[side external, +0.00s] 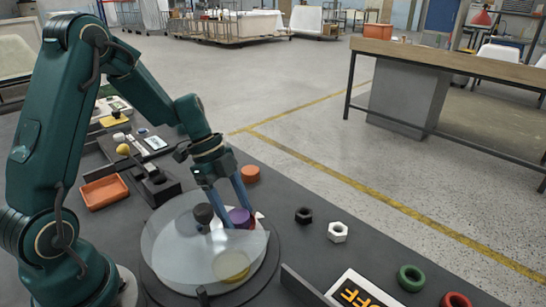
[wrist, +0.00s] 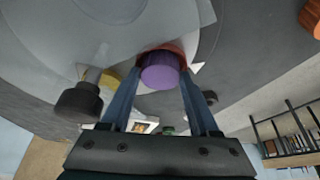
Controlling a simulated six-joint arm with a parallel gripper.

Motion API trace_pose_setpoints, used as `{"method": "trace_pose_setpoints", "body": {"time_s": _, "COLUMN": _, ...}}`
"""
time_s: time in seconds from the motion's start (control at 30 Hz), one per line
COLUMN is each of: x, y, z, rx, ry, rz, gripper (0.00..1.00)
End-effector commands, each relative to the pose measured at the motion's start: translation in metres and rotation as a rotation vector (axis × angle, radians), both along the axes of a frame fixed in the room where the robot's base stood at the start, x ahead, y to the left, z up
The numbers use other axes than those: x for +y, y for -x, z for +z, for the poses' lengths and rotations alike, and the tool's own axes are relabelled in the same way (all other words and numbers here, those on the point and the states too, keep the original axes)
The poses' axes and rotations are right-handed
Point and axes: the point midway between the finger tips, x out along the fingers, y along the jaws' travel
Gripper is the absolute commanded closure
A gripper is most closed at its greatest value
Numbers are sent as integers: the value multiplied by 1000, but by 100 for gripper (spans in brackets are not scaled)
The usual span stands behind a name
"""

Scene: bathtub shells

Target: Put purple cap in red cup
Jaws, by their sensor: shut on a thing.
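The purple cap (side external: 239,216) is between the two blue fingers of my gripper (side external: 237,221), which is shut on it. In the wrist view the purple cap (wrist: 160,71) sits between the fingertips (wrist: 160,82). A red rim, which looks like the red cup (wrist: 168,46), shows just beyond the cap. In the side view only a small red patch (side external: 252,222) shows by the right finger; the rest is hidden. I cannot tell whether the cap is inside the cup or just above it.
A translucent sheet (side external: 170,250) covers part of the round dark plate around the gripper. A black knob (side external: 203,213) stands left of the cap, a pale yellow disc (side external: 231,266) in front. An orange cylinder (side external: 250,173) is behind. Nuts (side external: 337,232) lie right.

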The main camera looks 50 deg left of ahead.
Motion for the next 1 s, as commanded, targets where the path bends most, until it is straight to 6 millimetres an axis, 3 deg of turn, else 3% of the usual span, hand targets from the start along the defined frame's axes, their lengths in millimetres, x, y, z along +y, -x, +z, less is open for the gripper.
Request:
{"method": "trace_pose_setpoints", "body": {"time_s": 0.07, "x": 0, "y": 1, "z": -11, "rx": 16, "ry": -9, "rz": 15, "gripper": 99}}
{"method": "trace_pose_setpoints", "body": {"time_s": 0.1, "x": -1, "y": 2, "z": -11, "rx": 17, "ry": -9, "rz": 15, "gripper": 31}}
{"method": "trace_pose_setpoints", "body": {"time_s": 0.13, "x": -1, "y": 2, "z": -11, "rx": 17, "ry": -9, "rz": 15, "gripper": 26}}
{"method": "trace_pose_setpoints", "body": {"time_s": 0.33, "x": -1, "y": 1, "z": -8, "rx": 16, "ry": -8, "rz": 15, "gripper": 26}}
{"method": "trace_pose_setpoints", "body": {"time_s": 0.47, "x": 0, "y": 1, "z": 4, "rx": 12, "ry": -11, "rz": 15, "gripper": 26}}
{"method": "trace_pose_setpoints", "body": {"time_s": 0.8, "x": 29, "y": 6, "z": 72, "rx": 3, "ry": -14, "rz": 16, "gripper": 26}}
{"method": "trace_pose_setpoints", "body": {"time_s": 1.0, "x": 41, "y": 10, "z": 102, "rx": 6, "ry": -13, "rz": 13, "gripper": 26}}
